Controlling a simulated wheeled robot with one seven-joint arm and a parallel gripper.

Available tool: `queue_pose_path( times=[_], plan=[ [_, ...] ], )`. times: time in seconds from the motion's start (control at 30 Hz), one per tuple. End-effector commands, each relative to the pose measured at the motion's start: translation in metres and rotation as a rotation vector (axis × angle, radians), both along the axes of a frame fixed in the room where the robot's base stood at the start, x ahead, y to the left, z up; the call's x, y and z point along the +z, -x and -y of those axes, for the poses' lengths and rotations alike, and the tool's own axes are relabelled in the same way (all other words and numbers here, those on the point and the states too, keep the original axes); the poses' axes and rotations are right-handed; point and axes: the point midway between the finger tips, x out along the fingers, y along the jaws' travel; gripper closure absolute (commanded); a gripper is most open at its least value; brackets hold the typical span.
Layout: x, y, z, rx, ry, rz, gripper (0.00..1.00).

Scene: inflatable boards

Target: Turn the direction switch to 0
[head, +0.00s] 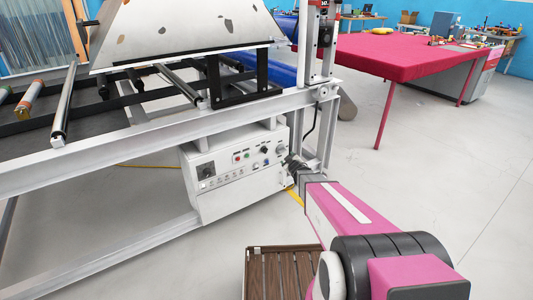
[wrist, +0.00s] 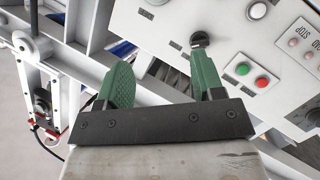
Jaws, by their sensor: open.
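The white control box (head: 238,172) sits under the conveyor frame, its panel full of buttons and knobs. A black rotary knob (head: 264,150) sits right of the red and green buttons; I take it as the direction switch, though its label is unreadable. It also shows in the wrist view (wrist: 200,39), just beyond the right fingertip. My gripper (wrist: 160,62) is open, its two green fingers apart with nothing between them. The knob is not between the fingers; whether the right finger touches it I cannot tell. In the head view my gripper (head: 292,164) is by the panel's right end.
Near the knob are a green button (wrist: 242,69), a red button (wrist: 262,81) and a white button (wrist: 257,10). White frame beams (head: 160,148) run above the box and beside it. A brown slatted crate (head: 280,262) stands on the floor. Open floor lies to the right.

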Motion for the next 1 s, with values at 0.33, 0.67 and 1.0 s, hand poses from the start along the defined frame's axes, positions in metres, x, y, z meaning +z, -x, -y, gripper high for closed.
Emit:
queue_pose_path(
  times=[0.33,0.67,1.0],
  plan=[
    [-0.021,-0.019,-0.053,0.337,0.026,0.246,0.38],
    [-0.021,-0.031,-0.065,0.363,0.026,0.264,0.38],
    [-0.022,-0.08,-0.094,0.36,0.024,0.262,0.38]
  ],
)
